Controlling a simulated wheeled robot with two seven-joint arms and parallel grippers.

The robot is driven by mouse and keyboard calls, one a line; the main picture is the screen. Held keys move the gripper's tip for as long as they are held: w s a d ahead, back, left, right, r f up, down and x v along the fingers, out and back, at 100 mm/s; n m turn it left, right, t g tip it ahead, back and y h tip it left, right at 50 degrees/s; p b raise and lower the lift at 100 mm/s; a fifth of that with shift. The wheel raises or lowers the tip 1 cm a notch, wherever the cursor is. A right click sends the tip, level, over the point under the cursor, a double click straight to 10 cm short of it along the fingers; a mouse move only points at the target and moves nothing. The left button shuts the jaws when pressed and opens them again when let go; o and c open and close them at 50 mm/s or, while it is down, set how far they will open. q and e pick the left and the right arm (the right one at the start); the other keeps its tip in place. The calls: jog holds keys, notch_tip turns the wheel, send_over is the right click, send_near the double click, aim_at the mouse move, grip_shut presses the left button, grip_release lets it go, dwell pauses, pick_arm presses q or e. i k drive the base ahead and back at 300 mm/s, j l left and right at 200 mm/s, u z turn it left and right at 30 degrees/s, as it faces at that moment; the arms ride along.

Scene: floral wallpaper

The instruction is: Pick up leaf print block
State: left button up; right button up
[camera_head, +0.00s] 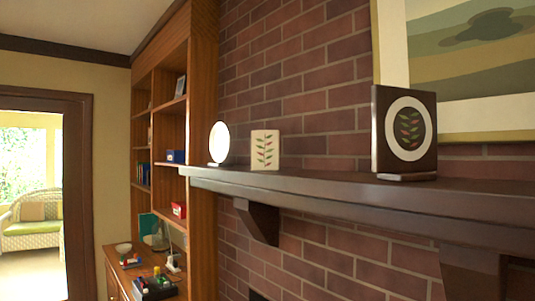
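A pale cream block with a leaf print (265,150) stands upright on the dark wooden mantel shelf (330,185), against the brick wall. Its print is a stem with green and red leaves. A dark square plaque (379,132) with a white ring and a similar leaf design stands to its right on the mantel, on a small base. Neither of my grippers shows in the head view.
A white oval object (219,143) stands just left of the block. A framed landscape picture (460,60) is behind the plaque. Wooden shelves (203,80) stand left of the mantel. A doorway (82,190) is at far left. The mantel between block and plaque is clear.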

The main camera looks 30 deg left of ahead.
aim_at(265, 144)
jog(key=i+j, duration=0.15)
jog(key=j, duration=0.35)
jog(key=i+j+z, duration=0.15)
jog(key=j, duration=0.35)
jog(key=i+j, duration=0.1)
jog(key=j, duration=0.4)
jog(key=i+j+z, duration=0.15)
jog(key=j, duration=0.35)
jog(key=i+j, duration=0.1)
jog(key=j, duration=0.45)
jog(key=i+j+z, duration=0.1)
jog(key=j, duration=0.4)
